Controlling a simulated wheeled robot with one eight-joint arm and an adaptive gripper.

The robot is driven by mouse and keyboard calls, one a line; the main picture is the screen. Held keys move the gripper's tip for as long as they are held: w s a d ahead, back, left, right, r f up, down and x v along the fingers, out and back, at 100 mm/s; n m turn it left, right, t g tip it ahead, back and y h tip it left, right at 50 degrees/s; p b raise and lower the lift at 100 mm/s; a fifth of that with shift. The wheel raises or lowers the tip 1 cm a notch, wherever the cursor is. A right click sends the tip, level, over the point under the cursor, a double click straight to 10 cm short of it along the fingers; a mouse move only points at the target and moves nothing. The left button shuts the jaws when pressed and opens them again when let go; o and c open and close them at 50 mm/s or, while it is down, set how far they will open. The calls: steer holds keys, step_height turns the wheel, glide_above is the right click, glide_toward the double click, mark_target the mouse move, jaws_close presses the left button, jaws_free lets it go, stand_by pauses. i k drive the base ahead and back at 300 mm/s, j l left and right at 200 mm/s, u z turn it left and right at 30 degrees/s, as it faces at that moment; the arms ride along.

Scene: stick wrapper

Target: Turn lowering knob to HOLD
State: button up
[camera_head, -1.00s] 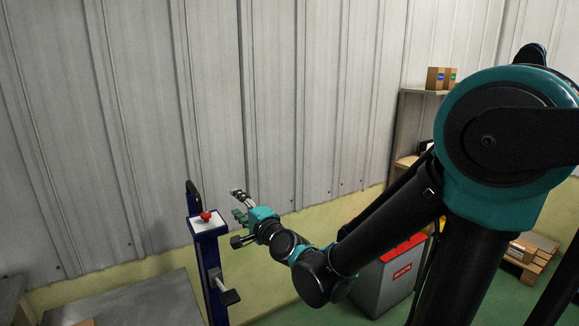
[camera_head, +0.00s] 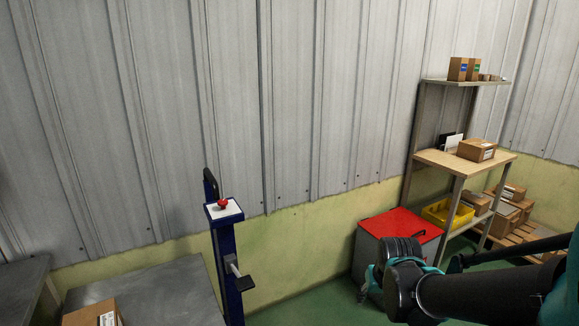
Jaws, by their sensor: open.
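A red knob (camera_head: 223,203) sits on the white top plate (camera_head: 231,211) of a narrow blue post (camera_head: 227,265) left of centre. Any marking by the knob is too small to read. A black upright handle (camera_head: 209,184) rises behind the plate. My gripper (camera_head: 374,284) is at the lower right, in front of the grey cabinet. Only a teal part of it shows past my dark wrist, and its fingertips are mostly hidden. It is open and well apart from the knob, to its right and lower in the picture.
A lever with a black end (camera_head: 243,283) sticks out from the post's side. A metal table (camera_head: 165,297) with a carton (camera_head: 92,313) stands left. A red-topped cabinet (camera_head: 400,223) and a shelf bench (camera_head: 435,160) stand right. Open floor (camera_head: 300,309) lies between post and cabinet.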

mark_target(222, 203)
steer(key=u, duration=1.3)
